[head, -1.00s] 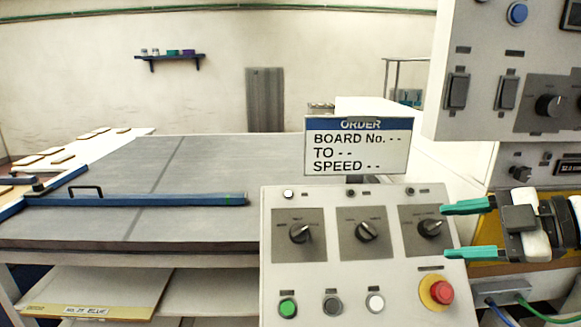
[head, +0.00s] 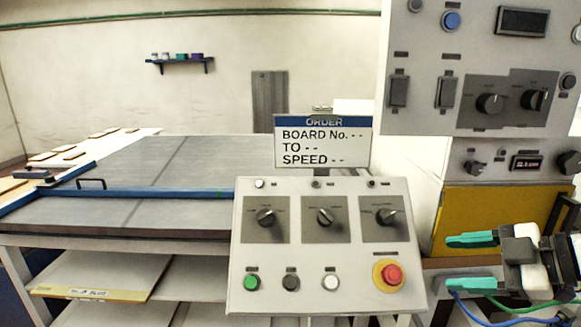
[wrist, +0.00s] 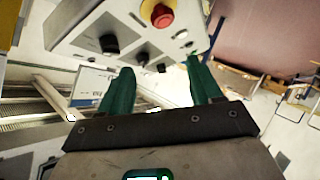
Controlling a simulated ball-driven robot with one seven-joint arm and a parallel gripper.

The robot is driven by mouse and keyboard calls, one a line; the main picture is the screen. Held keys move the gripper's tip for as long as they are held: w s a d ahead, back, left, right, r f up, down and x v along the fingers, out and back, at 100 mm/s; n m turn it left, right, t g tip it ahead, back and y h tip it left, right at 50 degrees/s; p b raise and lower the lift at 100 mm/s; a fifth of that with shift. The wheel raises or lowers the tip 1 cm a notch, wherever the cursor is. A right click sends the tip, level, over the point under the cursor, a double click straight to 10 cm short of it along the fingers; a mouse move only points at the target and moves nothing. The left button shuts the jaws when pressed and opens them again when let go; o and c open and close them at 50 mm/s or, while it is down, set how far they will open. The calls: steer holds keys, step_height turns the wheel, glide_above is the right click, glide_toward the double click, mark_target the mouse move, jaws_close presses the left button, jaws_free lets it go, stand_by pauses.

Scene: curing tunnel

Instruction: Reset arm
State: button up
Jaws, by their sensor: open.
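My gripper (head: 470,263) is at the right of the head view, with two green fingers pointing left. The fingers are apart with nothing between them. It is just right of the sloped control panel (head: 320,245), in front of a yellow panel (head: 477,215). The wrist view shows the two fingers (wrist: 157,92) spread and empty, with the control panel (wrist: 120,30) and its red button (wrist: 158,14) beyond them.
The order sign (head: 323,148) stands behind the control panel. A large grey table (head: 140,215) with a blue bar (head: 110,194) is at left. A switch cabinet (head: 425,50) hangs at upper right. Blue and green cables (head: 510,307) run below my gripper.

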steer(key=s+a+f+m+g+h, duration=0.15)
steer(key=s+f+m, duration=0.4)
steer(key=f, duration=0.65)
steer(key=s+a+f+m+g+h, duration=0.1)
steer(key=s+a+f+m+h, duration=0.35)
steer(key=f, duration=0.85)
steer(key=s+d+f+m+g+h, duration=0.1)
steer(key=s+f+m, duration=0.1)
steer(key=s, duration=0.5)
steer(key=s+d+f+m+g+h+p, duration=0.1)
steer(key=s+d+f+m+g, duration=0.1)
steer(key=s, duration=0.6)
steer(key=s+d+f+m+g+h, duration=0.1)
steer(key=s+d+f+m, duration=0.1)
steer(key=s+f, duration=0.4)
steer(key=shift+s+m+h, duration=0.3)
steer(key=shift+s+m, duration=0.5)
steer(key=shift+m, duration=0.1)
steer(key=shift+g, duration=0.25)
